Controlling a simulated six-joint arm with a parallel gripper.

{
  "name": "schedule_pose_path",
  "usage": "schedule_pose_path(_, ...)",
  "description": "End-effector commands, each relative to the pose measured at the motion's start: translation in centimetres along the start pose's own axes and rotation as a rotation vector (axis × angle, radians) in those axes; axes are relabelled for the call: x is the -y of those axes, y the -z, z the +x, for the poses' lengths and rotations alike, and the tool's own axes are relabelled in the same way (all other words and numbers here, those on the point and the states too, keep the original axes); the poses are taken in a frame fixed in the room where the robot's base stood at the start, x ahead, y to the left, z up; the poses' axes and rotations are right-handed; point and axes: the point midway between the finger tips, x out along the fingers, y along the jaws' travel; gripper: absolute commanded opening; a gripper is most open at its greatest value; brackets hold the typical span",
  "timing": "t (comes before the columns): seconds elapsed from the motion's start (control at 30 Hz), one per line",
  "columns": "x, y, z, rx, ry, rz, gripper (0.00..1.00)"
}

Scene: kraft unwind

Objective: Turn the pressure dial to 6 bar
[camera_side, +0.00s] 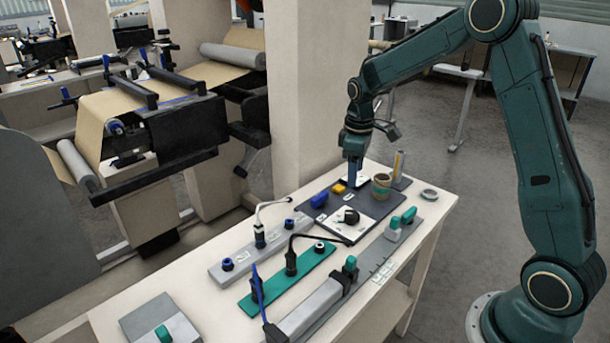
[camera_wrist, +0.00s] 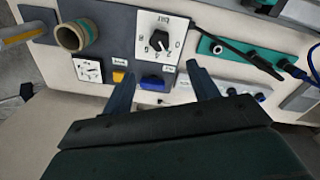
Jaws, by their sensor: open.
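The dial is a black knob (camera_wrist: 158,46) on a white plate (camera_wrist: 184,24) with numbers around it, at the upper middle of the wrist view.
A blue block (camera_side: 319,200) and a yellow block (camera_side: 340,188) are on the board near my gripper. A brown roll (camera_side: 381,184) stands to its right. A second white plate (camera_wrist: 88,70) shows in the wrist view. A green strip (camera_side: 288,280) with a black cable lies in front.

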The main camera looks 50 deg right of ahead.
Motion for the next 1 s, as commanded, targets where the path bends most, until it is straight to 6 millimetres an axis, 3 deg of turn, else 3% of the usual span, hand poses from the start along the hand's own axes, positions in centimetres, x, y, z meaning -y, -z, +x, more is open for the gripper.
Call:
schedule_pose_path(0.47, 0.0, 0.0, 1.4, 0.002, 0.002, 0.0, 0.59)
schedule_pose_path(1.0, 0.0, -0.1, 9.0, 0.003, 0.003, 0.0, 0.59)
